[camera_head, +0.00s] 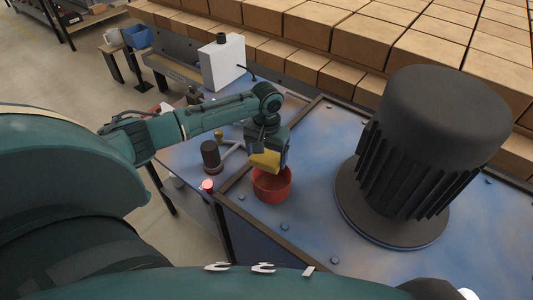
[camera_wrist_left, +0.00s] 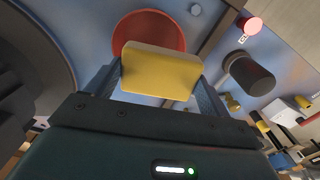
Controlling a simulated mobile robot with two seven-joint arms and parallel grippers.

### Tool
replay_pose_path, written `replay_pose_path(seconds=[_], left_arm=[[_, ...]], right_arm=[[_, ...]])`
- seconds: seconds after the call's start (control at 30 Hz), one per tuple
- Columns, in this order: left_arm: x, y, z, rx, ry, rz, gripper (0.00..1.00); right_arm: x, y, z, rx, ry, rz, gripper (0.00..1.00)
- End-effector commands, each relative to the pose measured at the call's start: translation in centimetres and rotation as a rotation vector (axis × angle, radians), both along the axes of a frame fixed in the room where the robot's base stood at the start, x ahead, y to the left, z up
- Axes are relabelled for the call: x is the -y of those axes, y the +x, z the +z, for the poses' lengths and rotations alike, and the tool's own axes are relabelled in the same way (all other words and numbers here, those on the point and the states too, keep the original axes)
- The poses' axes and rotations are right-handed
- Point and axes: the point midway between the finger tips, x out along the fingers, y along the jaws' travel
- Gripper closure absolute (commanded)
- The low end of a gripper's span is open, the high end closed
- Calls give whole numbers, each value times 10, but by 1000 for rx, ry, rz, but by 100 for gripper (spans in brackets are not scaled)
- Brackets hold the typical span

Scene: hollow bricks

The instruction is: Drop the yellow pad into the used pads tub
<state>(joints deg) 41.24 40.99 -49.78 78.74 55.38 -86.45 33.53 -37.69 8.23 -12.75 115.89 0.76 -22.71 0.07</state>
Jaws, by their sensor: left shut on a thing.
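A yellow pad (camera_head: 264,160) is held in my left gripper (camera_head: 268,158), just above a red tub in the head view. The left wrist view shows the pad (camera_wrist_left: 160,72) between the two fingers of the left gripper (camera_wrist_left: 160,78). The red tub (camera_head: 272,188) stands on the blue table, open at the top. In the left wrist view the tub (camera_wrist_left: 150,27) lies behind the pad, which hides part of its opening. I cannot see whether anything is inside the tub. My right gripper is not in view.
A large dark ribbed motor (camera_head: 415,150) stands on the blue table (camera_head: 320,225) right of the tub. A dark cylinder (camera_head: 211,157) and a red lamp (camera_head: 207,185) are left of it. A white container (camera_head: 222,62) stands behind. A raised dark edge frames the table top.

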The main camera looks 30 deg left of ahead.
Motion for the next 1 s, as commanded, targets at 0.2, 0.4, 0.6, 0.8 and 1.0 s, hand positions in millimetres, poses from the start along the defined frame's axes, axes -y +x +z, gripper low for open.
replay_pose_path(seconds=[0.2, 0.4, 0.6, 0.8, 1.0], left_arm=[[0, 0, 2, 0, 0, 0, 13], [0, 0, 1, 0, 0, 0, 0], [0, 0, 2, 1, 0, 0, 0], [0, 1, 25, 5, 0, 1, 0], [0, 1, 70, 6, 0, 0, 0]], right_arm=[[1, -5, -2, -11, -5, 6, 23], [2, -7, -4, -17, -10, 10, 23], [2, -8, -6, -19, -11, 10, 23], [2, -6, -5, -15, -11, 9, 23], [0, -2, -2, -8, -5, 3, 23]])
